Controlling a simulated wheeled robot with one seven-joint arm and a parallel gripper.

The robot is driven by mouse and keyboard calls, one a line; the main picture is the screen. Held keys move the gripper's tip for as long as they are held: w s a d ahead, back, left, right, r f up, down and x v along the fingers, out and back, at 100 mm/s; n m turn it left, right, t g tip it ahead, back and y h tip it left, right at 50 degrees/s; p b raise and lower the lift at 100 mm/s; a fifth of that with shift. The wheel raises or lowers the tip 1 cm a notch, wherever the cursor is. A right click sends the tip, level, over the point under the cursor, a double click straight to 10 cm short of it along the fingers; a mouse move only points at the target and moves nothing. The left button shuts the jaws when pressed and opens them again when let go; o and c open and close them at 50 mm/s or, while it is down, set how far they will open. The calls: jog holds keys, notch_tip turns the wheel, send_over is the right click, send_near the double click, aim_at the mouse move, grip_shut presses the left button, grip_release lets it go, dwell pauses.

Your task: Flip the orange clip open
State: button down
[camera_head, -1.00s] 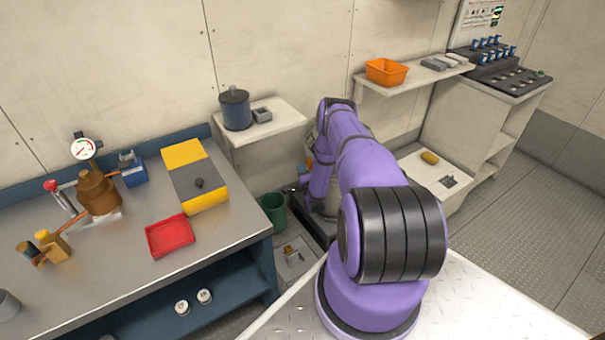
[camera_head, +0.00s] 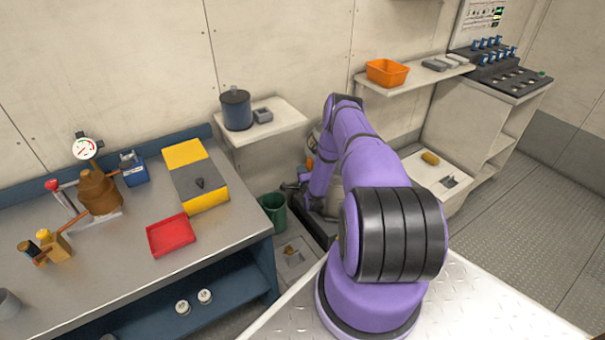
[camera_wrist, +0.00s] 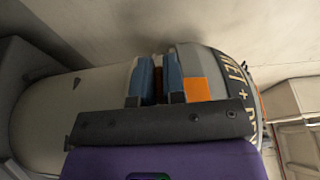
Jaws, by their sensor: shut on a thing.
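My gripper (camera_wrist: 158,78) reaches up in the wrist view, its two blue-padded fingers close together against a pale rounded cylinder (camera_wrist: 70,105). A narrow dark orange-brown strip, which I take for the orange clip (camera_wrist: 158,88), shows between the fingers, and they are shut on it. The fingers hide most of it, so its angle cannot be told. A flat orange patch (camera_wrist: 200,89) lies just right of the fingers, by a grey band and large lettering. In the head view, my gripper (camera_head: 291,188) is low beside the cylinder, mostly hidden by my arm; a bit of orange (camera_head: 309,163) shows there.
A green bin (camera_head: 273,212) stands close below my gripper. A low white unit (camera_head: 450,203) stands at right. Open floor lies further right.

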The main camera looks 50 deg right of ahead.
notch_tip(320, 180, up, 6)
jog(key=a+m+g+y, duration=0.2)
jog(key=m, duration=0.7)
jog(key=shift+w+a+f+m+y, duration=0.2)
jog(key=shift+a+m+y, duration=0.1)
jog(key=shift+y, duration=0.1)
jog(key=c, duration=1.2)
grip_release()
jog(key=shift+d+r, duration=0.1)
jog(key=shift+r, duration=0.05)
jog(key=v, duration=1)
jog(key=shift+s, duration=0.4)
